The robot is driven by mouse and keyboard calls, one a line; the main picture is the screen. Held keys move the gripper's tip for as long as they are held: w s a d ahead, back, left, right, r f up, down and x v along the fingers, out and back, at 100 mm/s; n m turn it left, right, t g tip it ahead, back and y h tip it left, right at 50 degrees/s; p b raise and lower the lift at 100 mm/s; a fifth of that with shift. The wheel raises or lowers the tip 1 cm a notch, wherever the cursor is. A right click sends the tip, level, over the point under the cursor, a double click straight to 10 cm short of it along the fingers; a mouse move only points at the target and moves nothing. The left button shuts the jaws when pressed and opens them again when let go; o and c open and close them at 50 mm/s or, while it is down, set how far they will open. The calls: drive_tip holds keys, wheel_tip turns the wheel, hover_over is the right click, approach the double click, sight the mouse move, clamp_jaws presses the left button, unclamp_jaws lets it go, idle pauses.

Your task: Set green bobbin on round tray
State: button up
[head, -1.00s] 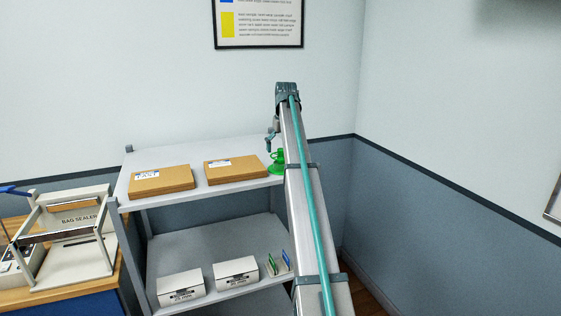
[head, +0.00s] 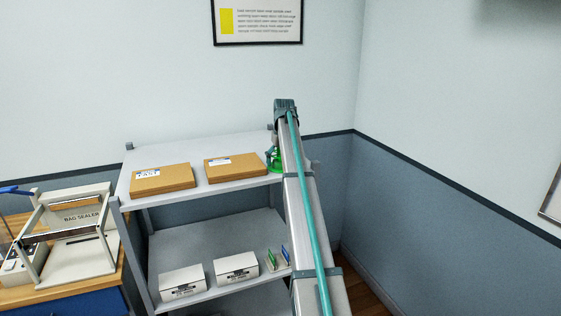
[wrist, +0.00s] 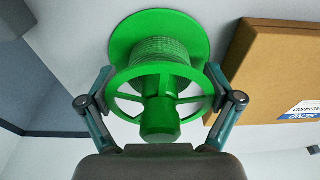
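The green bobbin (head: 274,158) stands on the top shelf at its right end, partly covered by my arm in the head view. The wrist view shows the bobbin (wrist: 160,92) large and centred, with a spoked flange, a ribbed core and a wider disc beyond. My gripper (wrist: 160,75) has its two fingers spread, one on each side of the bobbin. The fingertips lie close to the flange edges; I cannot tell whether they touch. In the head view my gripper is mostly hidden behind my arm. No round tray shows in either view.
Two brown cardboard boxes (head: 162,180) lie on the top shelf (head: 200,150); the nearer one (wrist: 275,75) is close beside the bobbin. White boxes (head: 183,282) and small upright cards (head: 276,259) stand on the lower shelf. A bag sealer (head: 75,225) is at the left.

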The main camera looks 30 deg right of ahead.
drive_tip(key=c, duration=0.6)
drive_tip(key=shift+c, duration=0.2)
drive_tip(key=shift+r, duration=0.15)
